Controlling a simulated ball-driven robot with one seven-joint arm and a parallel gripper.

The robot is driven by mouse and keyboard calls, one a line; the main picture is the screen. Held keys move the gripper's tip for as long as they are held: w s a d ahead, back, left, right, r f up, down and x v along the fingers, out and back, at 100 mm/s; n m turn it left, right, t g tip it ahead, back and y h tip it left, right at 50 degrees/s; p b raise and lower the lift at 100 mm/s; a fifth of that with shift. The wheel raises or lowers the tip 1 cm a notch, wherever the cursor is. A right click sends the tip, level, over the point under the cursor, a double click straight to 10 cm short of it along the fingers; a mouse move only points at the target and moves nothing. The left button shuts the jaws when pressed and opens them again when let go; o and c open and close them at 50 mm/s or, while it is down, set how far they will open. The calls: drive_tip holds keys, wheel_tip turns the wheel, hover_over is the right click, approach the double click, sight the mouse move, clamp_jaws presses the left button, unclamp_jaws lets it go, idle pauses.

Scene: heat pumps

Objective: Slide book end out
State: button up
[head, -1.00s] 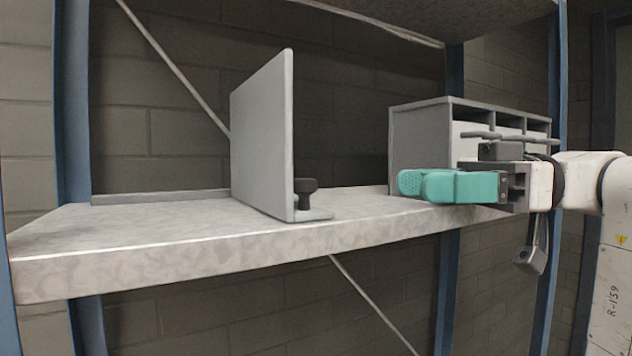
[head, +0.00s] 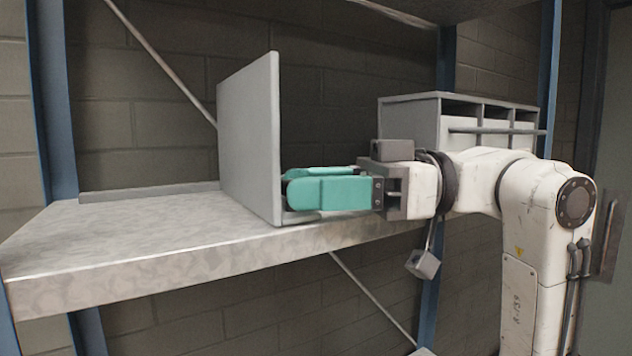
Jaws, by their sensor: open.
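The book end is a tall grey upright plate (head: 250,140) standing on the metal shelf (head: 130,235), left of centre in the head view. Its dark knob and most of its foot are hidden behind my gripper. My gripper (head: 288,190) has teal fingers and reaches in from the right, its tips close to the plate's right face at the low end. The two fingers show apart, one behind the other. I cannot tell whether the knob is between them or whether the tips touch the plate.
A grey box unit with compartments (head: 410,118) stands on the shelf to the right, behind my arm. Blue posts (head: 50,110) hold the shelf, and a block wall is behind. The shelf left of the plate is clear, with a low rear lip (head: 150,192).

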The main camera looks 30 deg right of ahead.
clamp_jaws()
idle(0.3)
drive_tip(key=shift+d, duration=0.1)
